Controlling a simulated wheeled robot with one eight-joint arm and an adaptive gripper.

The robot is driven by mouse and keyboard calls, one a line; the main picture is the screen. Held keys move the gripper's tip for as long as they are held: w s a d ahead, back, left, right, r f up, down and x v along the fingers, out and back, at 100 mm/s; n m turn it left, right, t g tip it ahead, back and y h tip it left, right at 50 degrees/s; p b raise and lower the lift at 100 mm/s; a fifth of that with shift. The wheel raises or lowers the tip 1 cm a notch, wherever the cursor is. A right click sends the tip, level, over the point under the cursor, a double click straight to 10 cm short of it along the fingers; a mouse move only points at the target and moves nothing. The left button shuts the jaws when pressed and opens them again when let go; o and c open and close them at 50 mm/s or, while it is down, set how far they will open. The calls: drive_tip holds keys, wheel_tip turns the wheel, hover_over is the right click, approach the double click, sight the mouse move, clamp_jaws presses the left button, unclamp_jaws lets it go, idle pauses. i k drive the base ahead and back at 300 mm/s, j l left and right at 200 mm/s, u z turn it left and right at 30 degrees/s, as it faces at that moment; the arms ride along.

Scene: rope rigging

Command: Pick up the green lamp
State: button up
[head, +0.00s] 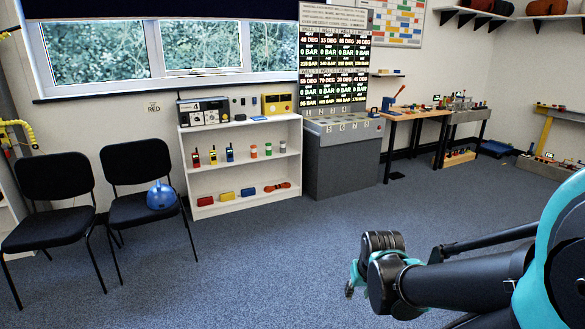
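A row of small, lamp-like cylinders (268,150) stands upright at the right of the white shelf unit's middle shelf. They show green, orange and white bands, but are too small for me to tell for certain which one is the green lamp. My gripper (352,279) is in the lower middle of the head view, at the end of my black and teal arm. It is over the carpet, well apart from the shelf. Its fingers are mostly hidden behind the wrist, so their opening is unclear. I see nothing held in it.
Radios (212,154) stand left of the cylinders on the white shelf unit (241,126). Two black chairs (143,207) are left of it, one holding a blue helmet (161,196). A grey console (342,160) stands right. The carpet (240,270) between is clear.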

sight(269, 152)
drive_tip(key=i, duration=2.15)
drive_tip(key=i+l, duration=0.15)
drive_tip(key=i, duration=2)
drive_tip(key=i+u, duration=0.15)
drive_tip(key=i, duration=0.35)
drive_tip(key=i+l+u, duration=0.15)
drive_tip(key=i, duration=0.35)
